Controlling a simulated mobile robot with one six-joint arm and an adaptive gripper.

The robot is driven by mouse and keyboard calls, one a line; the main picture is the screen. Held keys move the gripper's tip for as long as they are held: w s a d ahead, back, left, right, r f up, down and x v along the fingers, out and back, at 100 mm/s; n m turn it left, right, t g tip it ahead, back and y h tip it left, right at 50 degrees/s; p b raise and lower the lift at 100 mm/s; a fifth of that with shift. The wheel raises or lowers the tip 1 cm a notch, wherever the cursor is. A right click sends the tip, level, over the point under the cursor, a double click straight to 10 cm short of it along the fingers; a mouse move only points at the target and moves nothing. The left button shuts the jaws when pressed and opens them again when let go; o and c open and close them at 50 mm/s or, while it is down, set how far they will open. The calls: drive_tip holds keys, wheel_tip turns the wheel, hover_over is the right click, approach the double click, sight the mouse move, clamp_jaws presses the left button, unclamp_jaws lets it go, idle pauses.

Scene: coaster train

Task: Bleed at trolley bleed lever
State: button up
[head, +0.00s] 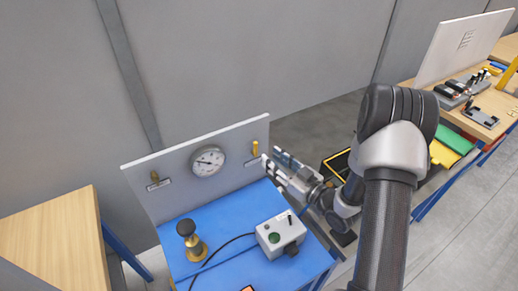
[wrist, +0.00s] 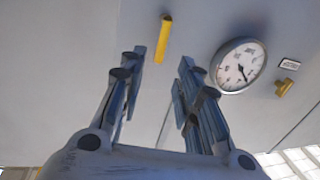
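A trolley has an upright grey panel (head: 225,172) and a blue top (head: 215,270). A yellow lever (head: 255,148) is upright at the panel's right end; it also shows in the wrist view (wrist: 163,40). A smaller brass handle (head: 153,178) is at the panel's left, seen in the wrist view (wrist: 284,88) beside a label. The labels are unreadable, so I cannot confirm which is the bleed lever. My gripper (head: 273,167) is open and empty, close to the yellow lever. In the wrist view the lever appears between and beyond the fingertips (wrist: 161,62). Contact is not visible.
A round pressure gauge (head: 208,160) is between the two handles. A brass fitting with a dark knob (head: 190,238) and a grey control box (head: 281,236) with cables stand on the trolley. A wooden table (head: 60,240) is at left; a cluttered workbench (head: 485,110) is at right.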

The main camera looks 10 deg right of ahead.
drive_tip(key=x, duration=0.7)
drive_tip(key=shift+w+a, duration=0.1)
drive_tip(key=shift+c, duration=0.5)
clamp_jaws()
